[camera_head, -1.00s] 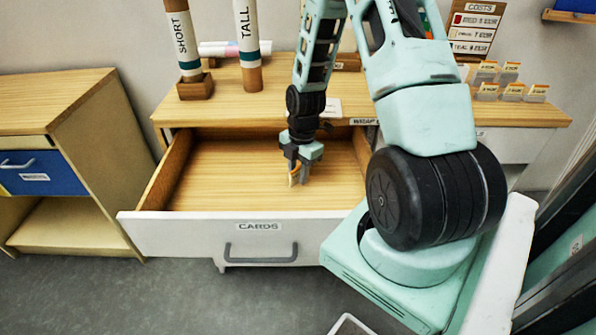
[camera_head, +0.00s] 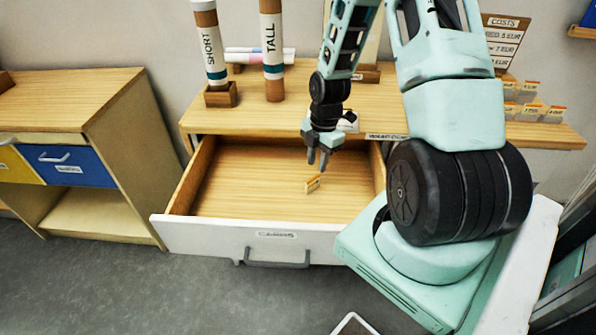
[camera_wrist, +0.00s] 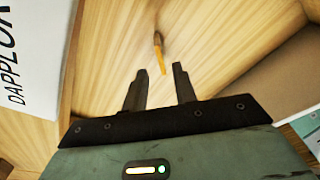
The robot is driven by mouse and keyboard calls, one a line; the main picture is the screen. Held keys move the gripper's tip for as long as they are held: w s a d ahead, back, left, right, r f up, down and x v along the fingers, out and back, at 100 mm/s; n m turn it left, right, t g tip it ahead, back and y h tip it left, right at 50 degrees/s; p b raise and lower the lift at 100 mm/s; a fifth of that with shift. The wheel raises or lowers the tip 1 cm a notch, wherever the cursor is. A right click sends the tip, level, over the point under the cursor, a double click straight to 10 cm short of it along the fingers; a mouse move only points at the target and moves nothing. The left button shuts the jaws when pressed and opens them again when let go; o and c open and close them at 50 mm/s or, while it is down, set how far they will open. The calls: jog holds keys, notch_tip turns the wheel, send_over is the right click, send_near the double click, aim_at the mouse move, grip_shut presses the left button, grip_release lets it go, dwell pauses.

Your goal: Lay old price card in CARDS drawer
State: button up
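The old price card (camera_head: 313,183) is a small white and orange piece inside the open CARDS drawer (camera_head: 205,233). In the head view it looks to stand or lean on the drawer floor, right of the middle. The wrist view shows the card (camera_wrist: 160,53) nearly edge-on, just beyond the fingertips. My gripper (camera_head: 318,162) is open and empty above the drawer, a little above and apart from the card. Its two fingers (camera_wrist: 157,84) are spread with a gap between them.
Several orange-edged cards (camera_head: 528,108) stand at the right. A cabinet with a blue drawer (camera_head: 72,168) is at the left. The drawer floor around the card is clear.

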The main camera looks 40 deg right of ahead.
jog(key=a+r+m, duration=0.2)
jog(key=a+r, duration=0.4)
jog(key=a, duration=0.4)
jog(key=a+r+m, duration=0.2)
jog(key=a+r, duration=0.4)
jog(key=a, duration=0.4)
jog(key=s+a+r+m, duration=0.3)
jog(key=s+a+r, duration=0.1)
jog(key=s+a, duration=0.3)
jog(key=s+a+r+m, duration=0.2)
jog(key=s+a+r, duration=0.2)
jog(key=s+a, duration=0.3)
jog(key=shift+s+r+m+h, duration=0.25)
jog(key=shift+s+m+h, duration=0.15)
jog(key=shift+s, duration=0.7)
